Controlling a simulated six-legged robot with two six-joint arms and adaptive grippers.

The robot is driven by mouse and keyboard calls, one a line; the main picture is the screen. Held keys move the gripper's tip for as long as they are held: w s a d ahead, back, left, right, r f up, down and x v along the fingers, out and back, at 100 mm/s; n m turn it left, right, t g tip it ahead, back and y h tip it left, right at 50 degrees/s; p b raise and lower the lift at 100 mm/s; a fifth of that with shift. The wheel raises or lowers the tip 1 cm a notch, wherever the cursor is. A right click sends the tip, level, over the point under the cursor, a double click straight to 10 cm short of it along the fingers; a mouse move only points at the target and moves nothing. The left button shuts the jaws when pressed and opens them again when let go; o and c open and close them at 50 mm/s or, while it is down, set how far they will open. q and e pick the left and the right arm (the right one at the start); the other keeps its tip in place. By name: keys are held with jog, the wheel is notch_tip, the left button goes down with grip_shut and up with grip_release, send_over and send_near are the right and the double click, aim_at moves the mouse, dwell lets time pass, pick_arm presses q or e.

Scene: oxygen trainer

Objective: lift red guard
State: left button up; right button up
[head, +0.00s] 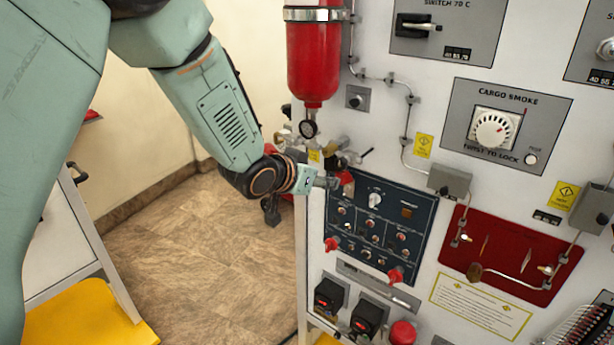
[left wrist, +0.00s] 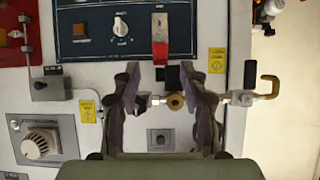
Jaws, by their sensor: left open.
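The red guard (left wrist: 160,51) shows in the left wrist view as a narrow red piece with a pale upper part, at the edge of the dark blue switch panel (left wrist: 90,45). In the head view a little of its red (head: 346,178) shows at the panel's upper left corner, partly hidden by my gripper. My left gripper (left wrist: 160,70) is open, and the guard lies between its two fingertips in the picture. I cannot tell whether either finger touches it. In the head view my left gripper (head: 328,182) is small and beside the panel's top left corner. My right gripper is not in view.
A brass valve fitting (left wrist: 175,101) and pipework lie close to the fingers. A red cylinder (head: 314,60) with a gauge (head: 308,129) hangs above. A cargo smoke knob (head: 493,128) and a red plate (head: 515,250) are to the right. Floor is open at left.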

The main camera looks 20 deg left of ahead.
pick_arm(q)
jog(key=v, duration=0.6)
jog(key=shift+c, duration=0.3)
